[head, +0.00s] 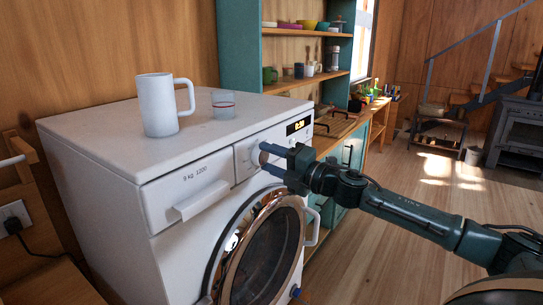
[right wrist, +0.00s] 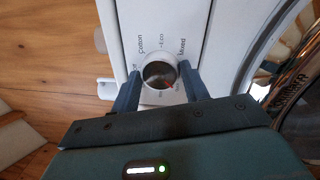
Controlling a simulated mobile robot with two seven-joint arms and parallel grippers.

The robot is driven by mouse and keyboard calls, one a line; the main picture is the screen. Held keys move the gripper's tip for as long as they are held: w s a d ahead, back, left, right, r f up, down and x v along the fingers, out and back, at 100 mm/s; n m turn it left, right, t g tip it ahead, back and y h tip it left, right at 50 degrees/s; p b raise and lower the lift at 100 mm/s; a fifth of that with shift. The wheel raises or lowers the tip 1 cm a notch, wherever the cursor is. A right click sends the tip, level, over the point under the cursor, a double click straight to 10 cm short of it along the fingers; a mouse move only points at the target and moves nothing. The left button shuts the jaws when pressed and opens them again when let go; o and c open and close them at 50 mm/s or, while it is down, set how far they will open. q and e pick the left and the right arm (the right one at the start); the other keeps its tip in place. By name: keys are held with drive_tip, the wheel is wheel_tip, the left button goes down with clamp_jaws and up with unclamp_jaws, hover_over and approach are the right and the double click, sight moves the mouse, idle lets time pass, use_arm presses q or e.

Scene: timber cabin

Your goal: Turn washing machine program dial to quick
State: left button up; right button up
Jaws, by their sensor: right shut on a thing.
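The white washing machine (head: 110,150) stands at the left in the head view. Its round program dial (head: 257,153) is on the front panel, left of the lit display (head: 298,126). In the right wrist view the dial (right wrist: 160,74) has labels around it, among them "Cotton", "Eco" and "Mixed"; other labels are hidden or too small to read. My right gripper (head: 268,158) reaches the panel from the right. Its two fingers, also in the right wrist view (right wrist: 161,88), are on either side of the dial and shut on it. My left gripper is not in view.
A white mug (head: 158,105) and a small glass (head: 223,104) stand on the machine top. The round door (head: 265,255) is below the panel. Teal shelves (head: 240,60) with dishes stand behind. The wooden floor (head: 400,190) at right is largely clear.

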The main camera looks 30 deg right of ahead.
drive_tip(key=shift+m, duration=0.3)
drive_tip(key=o, duration=1)
